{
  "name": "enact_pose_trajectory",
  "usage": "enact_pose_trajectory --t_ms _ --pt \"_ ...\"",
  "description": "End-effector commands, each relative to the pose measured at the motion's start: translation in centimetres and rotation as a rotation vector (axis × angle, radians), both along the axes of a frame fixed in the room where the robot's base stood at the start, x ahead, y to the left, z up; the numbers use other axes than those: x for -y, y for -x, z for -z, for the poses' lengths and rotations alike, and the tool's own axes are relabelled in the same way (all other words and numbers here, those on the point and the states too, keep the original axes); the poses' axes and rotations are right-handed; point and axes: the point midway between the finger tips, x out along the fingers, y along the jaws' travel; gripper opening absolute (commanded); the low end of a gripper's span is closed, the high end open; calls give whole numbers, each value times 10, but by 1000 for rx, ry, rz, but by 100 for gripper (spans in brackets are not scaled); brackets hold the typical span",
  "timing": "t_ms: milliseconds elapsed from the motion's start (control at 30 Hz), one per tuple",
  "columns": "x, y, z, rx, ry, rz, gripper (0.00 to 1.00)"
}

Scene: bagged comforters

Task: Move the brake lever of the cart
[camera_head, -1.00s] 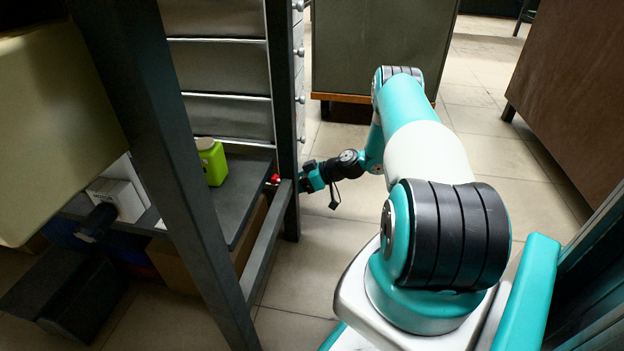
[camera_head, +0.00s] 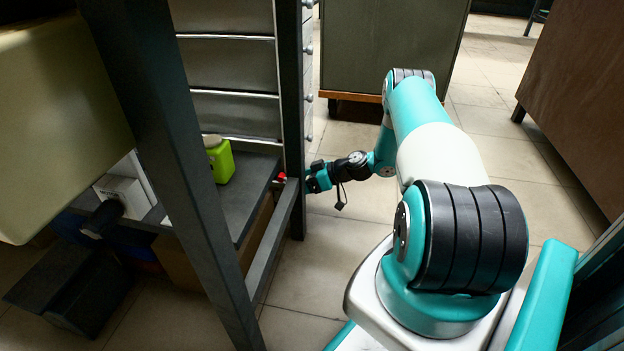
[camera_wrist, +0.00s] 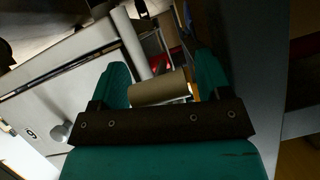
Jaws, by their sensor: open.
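My gripper (camera_head: 297,182) is low beside the dark metal post of a rack, with a small red spot at its tip in the head view. In the wrist view its two teal fingers (camera_wrist: 162,76) stand apart. A tan cylinder (camera_wrist: 160,88) shows between them; I cannot tell whether it touches either finger. I cannot tell which thing is the brake lever. A grey-green cabinet (camera_head: 392,45) on a wooden base stands behind the arm; whether it is the cart is unclear.
The dark rack frame (camera_head: 178,150) stands close on the left. A lime green container (camera_head: 220,162) sits on its low shelf (camera_head: 250,185). A brown panel (camera_head: 575,95) is at the right. Tiled floor (camera_head: 490,130) is clear between it and the cabinet.

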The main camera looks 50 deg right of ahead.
Motion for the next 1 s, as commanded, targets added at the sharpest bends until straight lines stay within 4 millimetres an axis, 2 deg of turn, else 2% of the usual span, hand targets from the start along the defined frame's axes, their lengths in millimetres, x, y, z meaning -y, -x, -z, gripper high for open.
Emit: enact_pose_trajectory --t_ms 167,500,700,1000 --pt "13 16 -14 -1 -1 4 71" --pt "60 77 -53 0 0 6 71" --pt "82 107 -68 1 0 3 71" --pt "94 124 -75 0 0 0 71"
